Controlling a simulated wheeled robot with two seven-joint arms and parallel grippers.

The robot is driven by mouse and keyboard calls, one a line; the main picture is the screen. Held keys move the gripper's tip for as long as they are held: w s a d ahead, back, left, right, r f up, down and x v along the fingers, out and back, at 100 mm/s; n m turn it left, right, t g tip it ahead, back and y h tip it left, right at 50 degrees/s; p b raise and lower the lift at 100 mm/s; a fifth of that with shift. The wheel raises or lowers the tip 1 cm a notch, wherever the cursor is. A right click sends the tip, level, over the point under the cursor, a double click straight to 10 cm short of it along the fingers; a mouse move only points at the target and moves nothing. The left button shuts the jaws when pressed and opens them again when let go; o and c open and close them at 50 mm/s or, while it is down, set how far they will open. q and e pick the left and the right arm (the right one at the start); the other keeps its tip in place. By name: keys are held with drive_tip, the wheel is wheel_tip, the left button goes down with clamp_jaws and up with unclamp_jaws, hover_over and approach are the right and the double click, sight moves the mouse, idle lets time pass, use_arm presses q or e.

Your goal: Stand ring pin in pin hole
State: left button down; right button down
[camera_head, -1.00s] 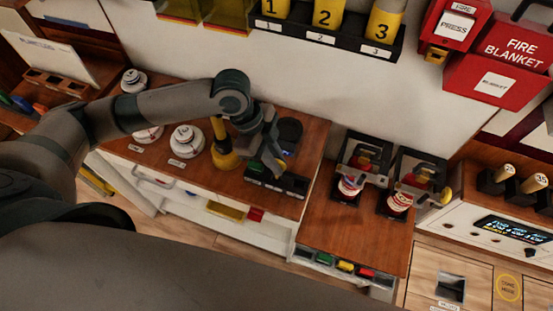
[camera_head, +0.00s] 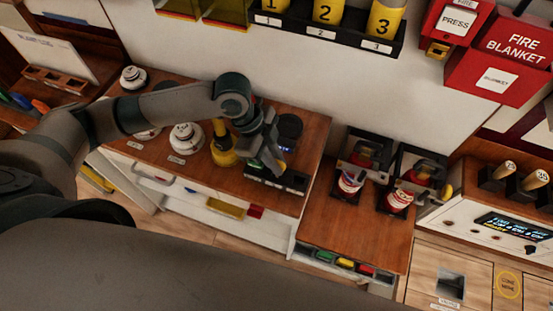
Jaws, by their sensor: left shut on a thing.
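My left gripper (camera_head: 272,160) reaches in from the left and points down over a low black block with several compartments (camera_head: 276,179) on the wooden counter. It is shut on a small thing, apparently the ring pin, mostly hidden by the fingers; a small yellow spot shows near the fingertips. The pin hole cannot be made out; the fingers cover part of the block. I cannot tell whether the pin touches the block. My right gripper is not in view.
White round pieces (camera_head: 186,137) stand further left. A black round piece (camera_head: 290,128) is behind the gripper. Two black stands with red-and-white cylinders (camera_head: 350,184) are on the counter to the right.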

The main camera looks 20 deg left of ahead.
use_arm(q)
drive_tip(key=shift+f, duration=0.2)
drive_tip(key=c, duration=1.7)
unclamp_jaws()
drive_tip(key=shift+o, duration=0.2)
drive_tip(key=shift+r, duration=0.1)
drive_tip(key=b+v, duration=0.4)
drive_tip(key=v, duration=1.3)
drive_tip(key=shift+s+r, duration=0.1)
